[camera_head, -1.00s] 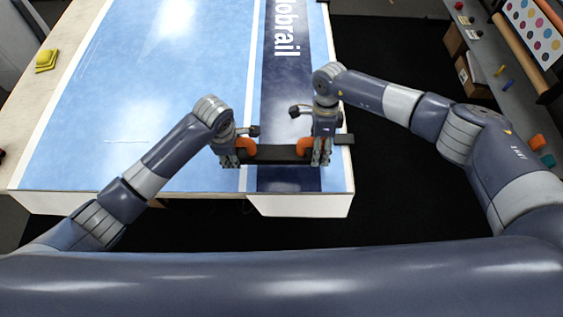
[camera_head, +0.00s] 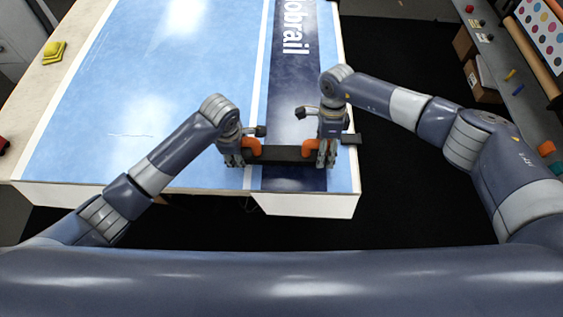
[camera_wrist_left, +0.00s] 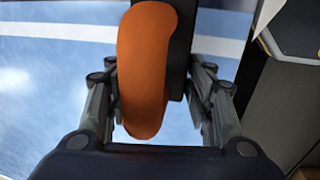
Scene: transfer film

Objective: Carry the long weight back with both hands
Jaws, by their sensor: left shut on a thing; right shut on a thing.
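The long weight (camera_head: 280,153) is a dark bar with two orange handles, seen in the head view near the front edge of the blue table. Its dark right end (camera_head: 351,139) sticks out past my right gripper. My left gripper (camera_head: 235,160) is shut on the left orange handle (camera_head: 252,146). My right gripper (camera_head: 326,160) is shut on the right orange handle (camera_head: 309,147). In the left wrist view an orange handle (camera_wrist_left: 146,70) sits between my left gripper's fingers (camera_wrist_left: 160,110), beside the dark bar (camera_wrist_left: 182,40). I cannot tell whether the bar touches the table.
The table (camera_head: 120,110) has a blue printed film with a dark lettered strip (camera_head: 290,90). A yellow block (camera_head: 54,50) lies at its far left edge. A grey shelf with small items (camera_head: 495,50) stands at the right. Dark floor (camera_head: 400,200) lies between them.

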